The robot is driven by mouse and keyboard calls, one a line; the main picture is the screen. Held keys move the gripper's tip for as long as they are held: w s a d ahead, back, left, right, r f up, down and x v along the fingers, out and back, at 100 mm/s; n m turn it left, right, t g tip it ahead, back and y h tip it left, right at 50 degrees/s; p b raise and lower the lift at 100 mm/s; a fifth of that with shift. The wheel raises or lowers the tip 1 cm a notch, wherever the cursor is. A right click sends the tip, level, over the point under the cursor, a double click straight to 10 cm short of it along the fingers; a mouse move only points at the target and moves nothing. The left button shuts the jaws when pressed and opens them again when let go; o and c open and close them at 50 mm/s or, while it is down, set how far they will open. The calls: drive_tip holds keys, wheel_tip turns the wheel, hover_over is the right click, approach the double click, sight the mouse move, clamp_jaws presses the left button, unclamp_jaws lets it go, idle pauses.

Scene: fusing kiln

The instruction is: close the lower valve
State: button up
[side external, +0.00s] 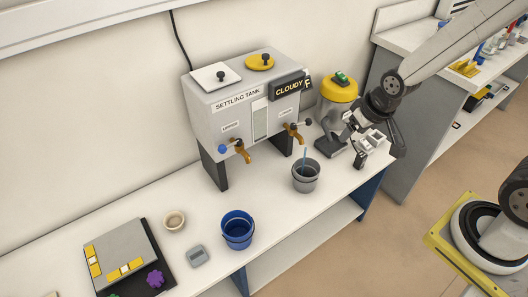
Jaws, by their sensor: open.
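The settling tank (222,116) stands on the bench with two brass taps on its front. The left tap (241,151) has a blue knob at its left. The right tap (293,132) has a dark handle reaching right. The small labels above them are too small to read surely, so I cannot tell which is the lower valve. A thin blue streak (305,158) runs below the right tap into a grey bucket (305,181). My gripper (364,151) is open and empty, right of the right tap and apart from it.
A yellow-topped grey machine (338,91) stands close behind my gripper. A blue bucket (237,232), a grey gauge-like box (196,256), a small beige cup (174,221) and a panel with yellow pieces (120,255) lie on the left. A "CLOUDY" sign (289,87) sits on the tank.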

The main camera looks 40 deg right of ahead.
drive_tip(key=w+d+f+m+t, duration=0.3)
drive_tip(key=w+f, duration=0.1)
drive_tip(key=w, duration=0.6)
drive_tip(key=m+t, duration=0.5)
drive_tip(key=t, duration=0.2)
hover_over(310, 122)
drive_tip(key=s+a, duration=0.2)
drive_tip(key=s, duration=0.1)
wheel_tip(310, 122, down, 9)
drive_tip(key=f+t, duration=0.1)
drive_tip(key=d+f+m, duration=0.1)
drive_tip(key=f, duration=0.1)
drive_tip(key=f+m+t+h, duration=0.1)
drive_tip(key=shift+s+d+f+t, duration=0.2)
drive_tip(key=shift+s+f+t, duration=0.1)
drive_tip(key=shift+s, duration=0.05)
drive_tip(key=shift+s+d+f+m+t, duration=0.25)
drive_tip(key=shift+s+f+m+t, duration=0.4)
drive_tip(key=shift+f, duration=0.25)
drive_tip(key=shift+w, duration=0.2)
drive_tip(key=shift+w+d, duration=0.2)
drive_tip(key=shift+w, duration=1.7)
drive_tip(key=shift+w+d, duration=0.15)
drive_tip(key=shift+w, duration=1.7)
clamp_jaws()
